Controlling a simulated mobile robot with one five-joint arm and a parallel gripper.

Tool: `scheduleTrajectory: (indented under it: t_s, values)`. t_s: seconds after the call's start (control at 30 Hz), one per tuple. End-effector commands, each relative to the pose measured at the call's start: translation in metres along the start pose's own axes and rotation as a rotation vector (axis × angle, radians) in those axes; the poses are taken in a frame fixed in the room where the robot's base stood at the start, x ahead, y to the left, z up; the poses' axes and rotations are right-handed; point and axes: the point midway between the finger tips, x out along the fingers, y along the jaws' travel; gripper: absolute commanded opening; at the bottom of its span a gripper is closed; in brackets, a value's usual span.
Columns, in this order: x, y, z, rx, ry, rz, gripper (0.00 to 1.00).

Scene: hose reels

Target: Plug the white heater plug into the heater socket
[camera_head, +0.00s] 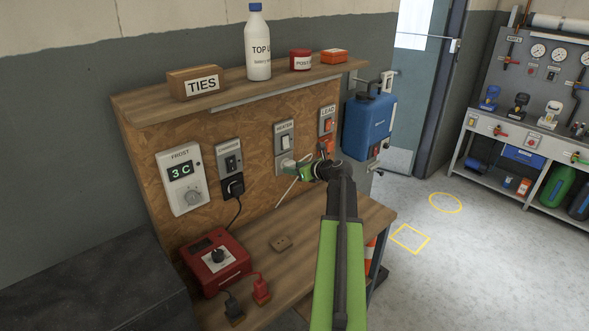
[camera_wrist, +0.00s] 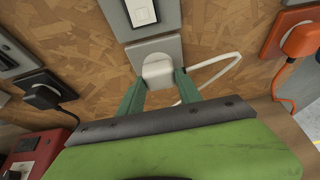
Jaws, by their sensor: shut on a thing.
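The white heater plug (camera_wrist: 158,71) is between the two green fingers of my gripper (camera_wrist: 160,80), which is shut on it. The plug lies against the grey heater socket plate (camera_wrist: 134,52), in front of its lower part. Its face toward the socket is hidden, so I cannot tell how deep it sits. A white cord (camera_wrist: 228,58) loops from the plug to the right. In the head view, my gripper (camera_head: 303,172) is at the heater socket (camera_head: 284,160), below the HEATER switch (camera_head: 285,138).
An orange plug (camera_wrist: 302,40) sits in the LEAD socket close to the right. A black plug (camera_head: 234,186) is in the socket to the left. A shelf (camera_head: 225,88) overhangs the board.

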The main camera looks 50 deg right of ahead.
Motion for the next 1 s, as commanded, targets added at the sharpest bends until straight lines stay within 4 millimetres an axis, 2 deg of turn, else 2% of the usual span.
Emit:
scheduleTrajectory:
  t_s: [0.47, 0.97, 1.0]
  values:
    - [0.001, 0.000, 0.001, 0.000, 0.000, 0.000, 0.06]
    - [0.011, 0.000, 0.004, 0.000, 0.000, 0.001, 0.06]
    - [0.010, 0.000, 0.004, 0.000, 0.000, 0.000, 0.45]
